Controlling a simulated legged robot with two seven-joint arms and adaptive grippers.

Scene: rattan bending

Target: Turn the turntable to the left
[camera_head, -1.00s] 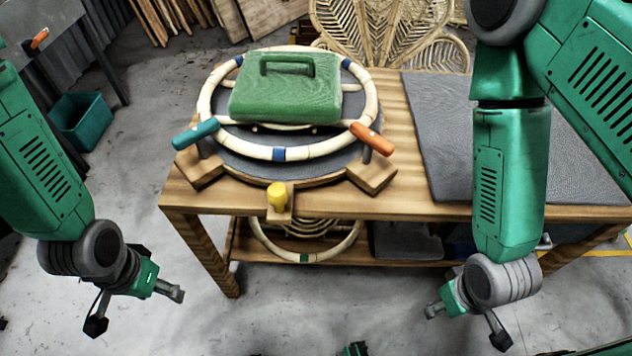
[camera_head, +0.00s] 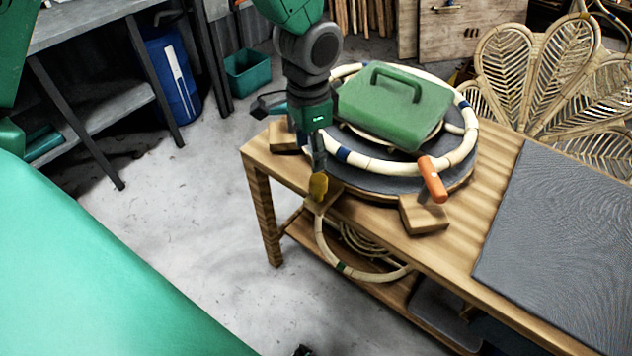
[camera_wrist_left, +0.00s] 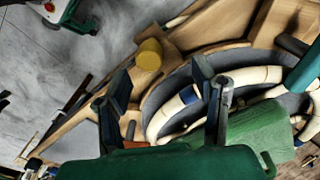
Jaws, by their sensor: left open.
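The turntable (camera_head: 380,180) is a grey disc on the wooden table, with a pale rattan ring (camera_head: 375,164) with blue bands lying on it. A green block with a handle (camera_head: 395,105) rests on top, inside the ring. An orange-gripped handle (camera_head: 432,180) sticks up at the near right edge. A yellow knob (camera_head: 318,187) stands at the table's front edge. My left gripper (camera_head: 291,135) is open at the turntable's left side, just above and behind the yellow knob, and largely hides the teal handle there. In the left wrist view, its spread fingers (camera_wrist_left: 163,88) face the ring and disc edge. My right gripper is out of view.
A grey mat (camera_head: 555,240) covers the table's right part. A fan-shaped rattan piece (camera_head: 545,80) stands behind. More rattan rings (camera_head: 365,270) lie on the lower shelf.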

